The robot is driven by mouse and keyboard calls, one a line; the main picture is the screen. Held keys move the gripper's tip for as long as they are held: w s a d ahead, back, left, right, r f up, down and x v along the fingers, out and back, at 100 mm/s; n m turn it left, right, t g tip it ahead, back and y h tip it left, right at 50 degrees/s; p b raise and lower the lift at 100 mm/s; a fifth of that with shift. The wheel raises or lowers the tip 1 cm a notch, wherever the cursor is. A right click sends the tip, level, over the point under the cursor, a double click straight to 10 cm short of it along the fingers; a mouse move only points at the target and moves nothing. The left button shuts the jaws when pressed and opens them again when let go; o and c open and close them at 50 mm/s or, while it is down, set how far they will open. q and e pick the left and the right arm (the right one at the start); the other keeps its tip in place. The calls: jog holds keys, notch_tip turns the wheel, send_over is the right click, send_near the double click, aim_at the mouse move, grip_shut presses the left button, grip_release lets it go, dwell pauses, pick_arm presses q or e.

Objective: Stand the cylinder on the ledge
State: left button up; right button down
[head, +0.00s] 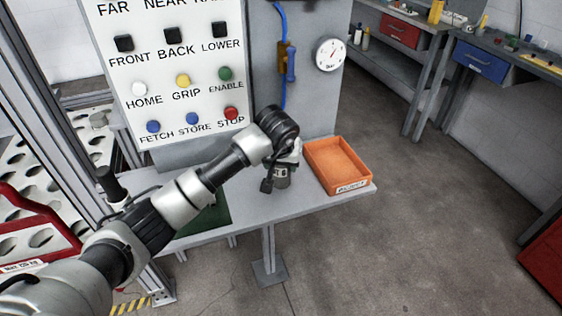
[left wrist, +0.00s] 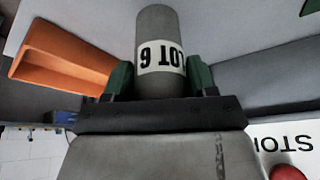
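The grey cylinder (left wrist: 157,24) has a white label with black print, which appears upside down in the left wrist view. It lies between the green-padded fingers of my left gripper (left wrist: 159,78), and both pads appear to press on its sides. In the head view the cylinder (head: 282,181) shows below my left gripper (head: 279,170), partly hidden by it, roughly upright over the grey ledge (head: 250,207). I cannot tell whether its lower end touches the ledge. My right gripper is not in view.
An orange tray (head: 338,165) stands on the ledge's right end, close to the cylinder. A dark green mat (head: 207,219) lies on its left part, partly behind my arm. A button panel (head: 180,80) and a gauge (head: 329,54) rise behind the ledge.

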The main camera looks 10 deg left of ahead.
pick_arm(q)
jog(key=o, duration=0.3)
jog(key=shift+o, duration=0.2)
jog(key=shift+r, duration=0.1)
jog(key=v, duration=1.2)
jog(key=shift+b, duration=0.3)
